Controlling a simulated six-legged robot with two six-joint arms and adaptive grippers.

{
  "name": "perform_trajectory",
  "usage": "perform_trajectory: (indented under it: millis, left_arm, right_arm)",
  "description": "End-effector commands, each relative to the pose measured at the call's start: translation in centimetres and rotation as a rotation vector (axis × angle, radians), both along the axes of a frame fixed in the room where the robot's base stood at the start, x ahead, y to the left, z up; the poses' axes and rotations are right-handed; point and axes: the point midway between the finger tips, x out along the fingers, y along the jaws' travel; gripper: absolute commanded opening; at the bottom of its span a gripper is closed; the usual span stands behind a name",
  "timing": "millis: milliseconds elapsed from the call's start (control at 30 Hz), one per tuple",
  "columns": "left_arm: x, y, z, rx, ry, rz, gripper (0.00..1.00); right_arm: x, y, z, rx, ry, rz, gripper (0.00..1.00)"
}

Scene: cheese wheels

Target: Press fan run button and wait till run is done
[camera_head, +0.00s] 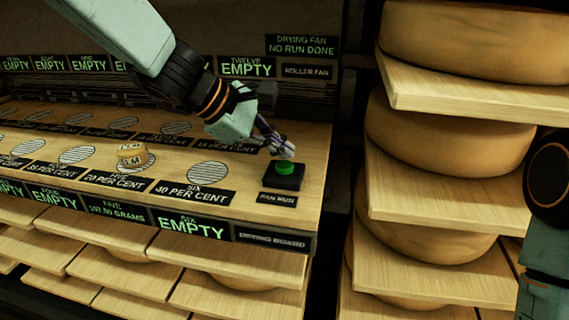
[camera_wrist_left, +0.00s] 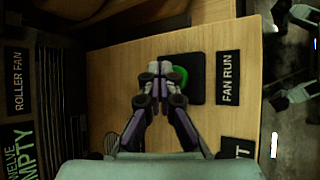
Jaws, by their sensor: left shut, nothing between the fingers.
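The fan run button is a green round cap (camera_head: 284,168) on a dark square base (camera_head: 285,178), at the right end of the wooden drying board. A "FAN RUN" label (camera_head: 277,199) lies in front of it. My left gripper (camera_head: 285,152) is shut and empty, with its fingertips just above or at the green cap; I cannot tell whether they touch. In the left wrist view the closed fingertips (camera_wrist_left: 160,72) partly cover the green cap (camera_wrist_left: 180,76). The drying fan sign (camera_head: 302,45) reads "NO RUN DONE". My right gripper is not in view.
The drying board (camera_head: 230,180) has several printed circles and labels, with a small cheese piece (camera_head: 131,154) at position five, whose display (camera_head: 122,212) appears to show a gram reading. Large cheese wheels (camera_head: 445,135) on wooden shelves stand to the right.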

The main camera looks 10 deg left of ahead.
Motion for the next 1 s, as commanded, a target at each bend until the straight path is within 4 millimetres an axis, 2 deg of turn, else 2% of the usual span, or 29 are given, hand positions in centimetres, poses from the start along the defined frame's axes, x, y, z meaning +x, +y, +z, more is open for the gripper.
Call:
perform_trajectory:
  millis: [233,1000]
  left_arm:
    - [0.0,0.0,-0.9,0.0,0.0,0.0,0.0]
    - [0.0,0.0,-1.3,0.0,0.0,0.0,0.0]
  right_arm:
    - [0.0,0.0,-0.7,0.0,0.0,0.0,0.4]
    - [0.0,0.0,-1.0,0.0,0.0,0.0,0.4]
